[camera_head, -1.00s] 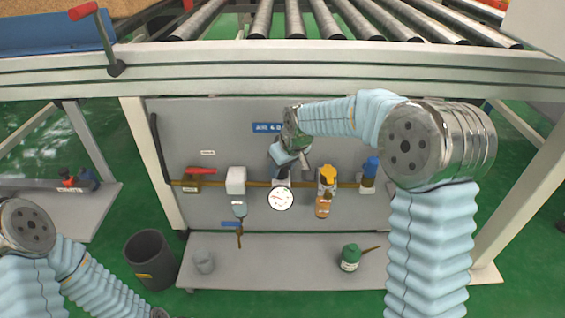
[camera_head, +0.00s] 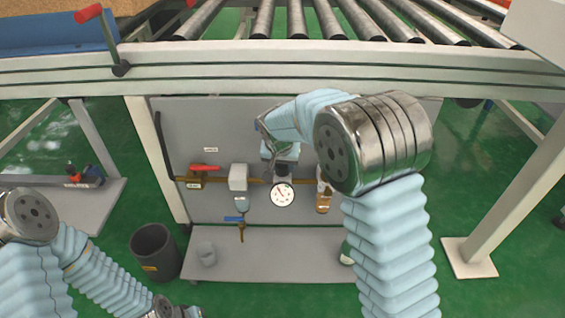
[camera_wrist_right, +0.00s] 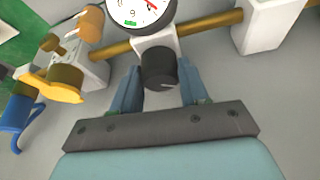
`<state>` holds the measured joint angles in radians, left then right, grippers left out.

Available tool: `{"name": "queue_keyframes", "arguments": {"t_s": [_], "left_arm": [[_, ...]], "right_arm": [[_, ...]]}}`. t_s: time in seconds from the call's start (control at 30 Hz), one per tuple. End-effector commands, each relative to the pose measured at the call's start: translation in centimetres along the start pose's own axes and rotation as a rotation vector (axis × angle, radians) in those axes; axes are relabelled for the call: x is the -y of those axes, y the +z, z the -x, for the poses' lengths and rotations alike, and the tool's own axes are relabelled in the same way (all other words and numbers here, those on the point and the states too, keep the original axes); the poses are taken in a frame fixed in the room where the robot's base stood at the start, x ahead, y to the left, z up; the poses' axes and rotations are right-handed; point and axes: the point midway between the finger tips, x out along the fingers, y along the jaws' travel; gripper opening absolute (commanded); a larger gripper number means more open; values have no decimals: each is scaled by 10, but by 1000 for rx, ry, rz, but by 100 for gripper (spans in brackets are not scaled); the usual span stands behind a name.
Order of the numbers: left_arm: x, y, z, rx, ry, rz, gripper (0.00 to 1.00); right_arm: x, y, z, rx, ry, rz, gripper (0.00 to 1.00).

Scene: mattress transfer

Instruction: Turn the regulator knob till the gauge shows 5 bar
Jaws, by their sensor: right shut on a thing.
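The dark round regulator knob (camera_wrist_right: 158,68) sits between the two blue fingers of my right gripper (camera_wrist_right: 160,88) in the right wrist view. The gripper is shut on it. The gauge also shows in the right wrist view (camera_wrist_right: 137,12), upside down and cut by the top edge. Its red needle is visible, but I cannot read an exact value. My left arm is low at the left; its gripper (camera_head: 190,312) is barely in frame, its jaws unclear.
A brass pipe (camera_wrist_right: 207,25) runs along the grey panel (camera_head: 215,130). A red-handled valve (camera_head: 204,168), a white block (camera_head: 238,177) and a blue-handled tap (camera_head: 235,219) are left of the gauge. A yellow lever (camera_wrist_right: 55,87) is nearby. A dark bin (camera_head: 154,250) stands at left.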

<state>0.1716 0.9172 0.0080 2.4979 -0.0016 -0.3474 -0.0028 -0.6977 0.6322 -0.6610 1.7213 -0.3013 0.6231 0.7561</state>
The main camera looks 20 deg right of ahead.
Motion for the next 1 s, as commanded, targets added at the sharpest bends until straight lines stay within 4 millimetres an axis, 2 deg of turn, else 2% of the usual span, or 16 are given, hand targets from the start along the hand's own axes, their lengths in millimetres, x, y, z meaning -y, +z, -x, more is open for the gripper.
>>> {"name": "queue_keyframes", "arguments": {"t_s": [0.6, 0.63, 0.7, 0.77, 1.0], "left_arm": [[0, 0, 1, 0, 0, 0, 0], [0, 0, 1, 0, 0, 0, 0], [0, 0, 1, 0, 0, 0, 0], [0, 0, 1, 0, 0, 0, 0], [0, 0, 1, 0, 0, 0, 0]], "right_arm": [[0, 1, 0, 3, 16, -38, 14], [0, 1, 0, 3, 16, -38, 49], [0, 1, 0, 3, 16, -37, 59], [0, 1, 0, 2, 16, -37, 69], [0, 0, 0, 1, 15, -37, 70]]}}
